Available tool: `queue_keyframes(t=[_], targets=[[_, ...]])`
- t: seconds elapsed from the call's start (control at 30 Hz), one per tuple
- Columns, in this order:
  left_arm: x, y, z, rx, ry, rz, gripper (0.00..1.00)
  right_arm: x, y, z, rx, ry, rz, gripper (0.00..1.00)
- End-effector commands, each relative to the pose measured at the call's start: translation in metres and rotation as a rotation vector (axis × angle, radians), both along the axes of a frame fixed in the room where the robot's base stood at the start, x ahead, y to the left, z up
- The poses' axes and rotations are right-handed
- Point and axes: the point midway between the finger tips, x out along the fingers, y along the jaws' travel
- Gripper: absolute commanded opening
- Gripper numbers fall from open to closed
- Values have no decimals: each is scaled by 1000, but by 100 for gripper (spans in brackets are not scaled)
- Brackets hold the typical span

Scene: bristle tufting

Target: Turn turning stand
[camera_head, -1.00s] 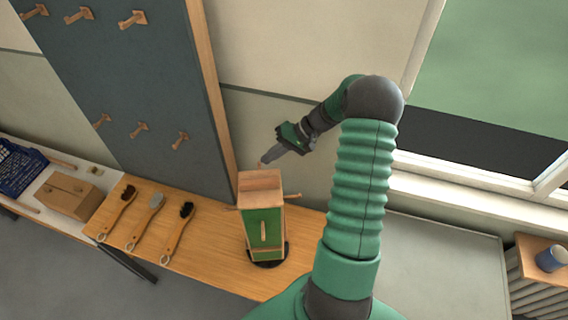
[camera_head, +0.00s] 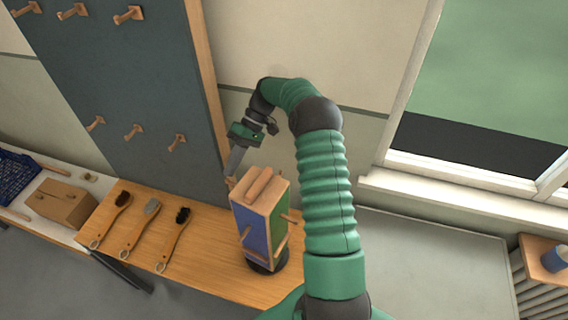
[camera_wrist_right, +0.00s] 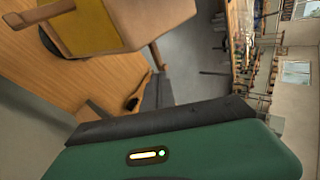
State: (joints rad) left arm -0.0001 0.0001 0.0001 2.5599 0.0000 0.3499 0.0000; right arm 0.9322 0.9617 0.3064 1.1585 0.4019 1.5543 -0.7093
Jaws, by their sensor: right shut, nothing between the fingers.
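The turning stand (camera_head: 262,222) is a wooden box with coloured faces on a dark round base, standing upright on the wooden bench. A blue face and a green face show in the head view, with wooden pegs sticking out from its sides. In the right wrist view the stand (camera_wrist_right: 95,28) shows a yellow face and pegs. My right gripper (camera_head: 232,173) is shut and empty, pointing down at the stand's back left corner, close to a peg there. I cannot tell whether it touches the peg. My left gripper is not in view.
Several brushes (camera_head: 140,227) lie on the wooden bench (camera_head: 210,255) left of the stand. A cardboard box (camera_head: 65,203) and a blue crate (camera_head: 15,176) are farther left. A dark pegboard (camera_head: 130,90) rises behind. A grey surface (camera_head: 430,255) on the right is clear.

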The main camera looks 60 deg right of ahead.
Motion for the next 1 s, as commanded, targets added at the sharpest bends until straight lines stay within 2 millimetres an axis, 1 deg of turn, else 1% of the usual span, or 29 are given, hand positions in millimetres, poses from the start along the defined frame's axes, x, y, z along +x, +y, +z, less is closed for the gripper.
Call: queue_keyframes(t=[0.13, 0.4, 1.0], targets=[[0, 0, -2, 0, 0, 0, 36, 2, 9, -1, 1, -1, -1, 0], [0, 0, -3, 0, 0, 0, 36, 4, 19, -2, 3, -1, 101, 0], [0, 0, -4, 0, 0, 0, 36, 3, 24, 0, 2, -1, 127, 0]])
